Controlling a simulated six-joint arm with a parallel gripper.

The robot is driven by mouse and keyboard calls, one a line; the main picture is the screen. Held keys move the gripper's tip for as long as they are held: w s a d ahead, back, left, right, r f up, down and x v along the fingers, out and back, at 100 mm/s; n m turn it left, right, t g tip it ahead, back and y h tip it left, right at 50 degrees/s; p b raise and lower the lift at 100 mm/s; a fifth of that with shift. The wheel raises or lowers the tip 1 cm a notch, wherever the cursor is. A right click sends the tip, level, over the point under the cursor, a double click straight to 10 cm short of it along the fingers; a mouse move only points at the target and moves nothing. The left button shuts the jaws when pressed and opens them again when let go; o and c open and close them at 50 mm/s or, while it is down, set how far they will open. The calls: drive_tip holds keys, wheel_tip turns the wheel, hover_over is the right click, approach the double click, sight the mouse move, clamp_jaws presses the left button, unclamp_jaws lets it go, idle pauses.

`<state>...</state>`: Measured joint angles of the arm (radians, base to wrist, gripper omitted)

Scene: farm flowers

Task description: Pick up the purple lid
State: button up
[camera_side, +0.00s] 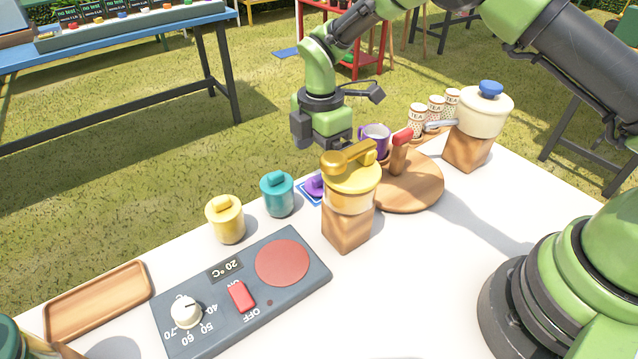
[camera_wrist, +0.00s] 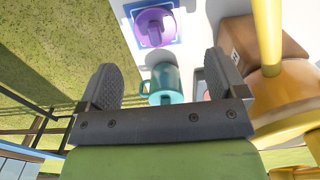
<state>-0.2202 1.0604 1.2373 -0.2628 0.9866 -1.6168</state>
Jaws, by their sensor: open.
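The purple lid (camera_side: 314,186) lies on a small blue-and-white mat (camera_side: 305,197) on the white table, partly hidden behind a yellow pot (camera_side: 350,192) in the side view. In the wrist view the purple lid (camera_wrist: 155,27) shows whole, with its raised grip, near the top edge. My gripper (camera_side: 320,138) is open and empty, above the table's far edge and higher than the lid. In the wrist view my gripper (camera_wrist: 163,64) has its two fingers wide apart, and the lid lies beyond the fingertips.
A teal jar (camera_side: 277,195) and a yellow jar (camera_side: 225,219) stand left of the lid. The pot with a gold lid stands on a wooden block (camera_side: 347,230) close to its right. A purple mug (camera_side: 375,140) and round wooden board (camera_side: 418,190) are farther right.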

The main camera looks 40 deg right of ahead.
sight(319, 177)
drive_tip(key=f, duration=0.7)
drive_tip(key=shift+w, duration=0.3)
drive_tip(key=c, duration=1)
